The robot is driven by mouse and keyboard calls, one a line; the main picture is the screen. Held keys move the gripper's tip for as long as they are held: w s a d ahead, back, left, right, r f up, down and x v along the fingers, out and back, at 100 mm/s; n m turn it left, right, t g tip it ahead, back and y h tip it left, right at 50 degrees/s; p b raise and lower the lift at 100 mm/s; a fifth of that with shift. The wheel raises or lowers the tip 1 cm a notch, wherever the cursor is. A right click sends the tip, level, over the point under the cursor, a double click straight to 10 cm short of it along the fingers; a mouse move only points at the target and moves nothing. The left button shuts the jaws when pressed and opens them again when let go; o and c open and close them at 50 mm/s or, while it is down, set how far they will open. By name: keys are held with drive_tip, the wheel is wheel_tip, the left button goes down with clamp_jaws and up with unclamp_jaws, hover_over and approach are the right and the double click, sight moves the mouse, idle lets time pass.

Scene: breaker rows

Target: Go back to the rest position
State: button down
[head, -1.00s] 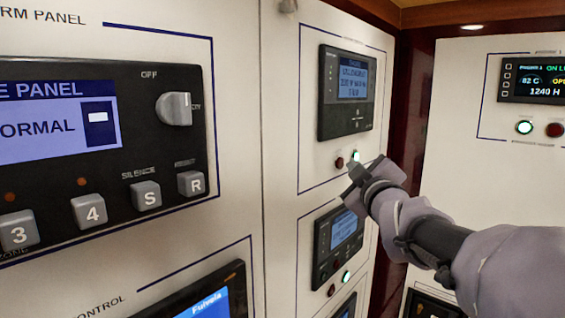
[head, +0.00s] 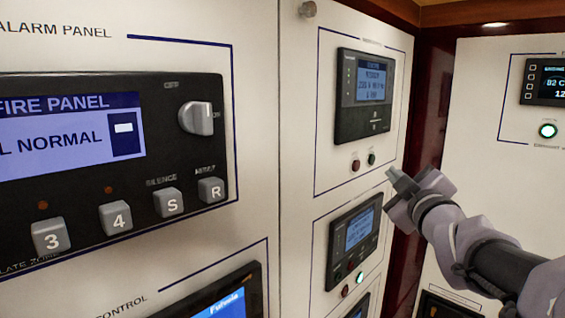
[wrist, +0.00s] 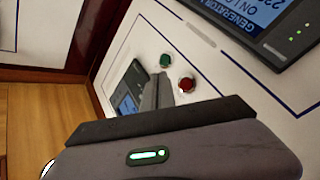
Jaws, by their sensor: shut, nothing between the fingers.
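My gripper (head: 393,177) is shut and empty. In the head view it is in front of the white panel wall, just below and right of the upper generator display (head: 366,92). A green button (head: 371,159) and a red button (head: 355,165) sit under that display. The gripper appears apart from both. In the wrist view the shut fingers (wrist: 157,88) point towards the panel, with the green button (wrist: 165,61) and red button (wrist: 186,84) beyond them.
A second display unit (head: 353,238) sits lower on the same panel, with a lit button (head: 360,277) below it. The fire panel (head: 110,150) with knob and keys is at left. Another panel (head: 490,200) stands at right, past a dark wood corner post (head: 428,110).

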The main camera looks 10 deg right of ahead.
idle(0.4)
drive_tip(key=s+a+f+m+g+b, duration=0.25)
drive_tip(key=f+b, duration=0.35)
drive_tip(key=f, duration=0.4)
drive_tip(key=s+a+f+m+g+b, duration=0.1)
drive_tip(key=s+a+f+m+b, duration=0.2)
drive_tip(key=f+b, duration=0.45)
drive_tip(key=s+a+f+m+g+b, duration=0.1)
drive_tip(key=s+f+m+g+b, duration=0.3)
drive_tip(key=f, duration=0.8)
drive_tip(key=s+a+f+m+g+y+b, duration=0.1)
drive_tip(key=s+a+f+b, duration=0.3)
drive_tip(key=f, duration=0.5)
drive_tip(key=s+a+f+m+g+y+b, duration=0.1)
drive_tip(key=s+a+f+g+y+b, duration=0.1)
drive_tip(key=s+a+f+b, duration=0.3)
drive_tip(key=s+a+f+m+g+y+b, duration=0.1)
drive_tip(key=s+a+f+b, duration=0.4)
drive_tip(key=s+f, duration=0.5)
wheel_tip(320, 180, down, 3)
drive_tip(key=shift+s+a+f+g+y, duration=0.2)
drive_tip(key=shift+g+y, duration=0.1)
drive_tip(key=shift+g, duration=0.35)
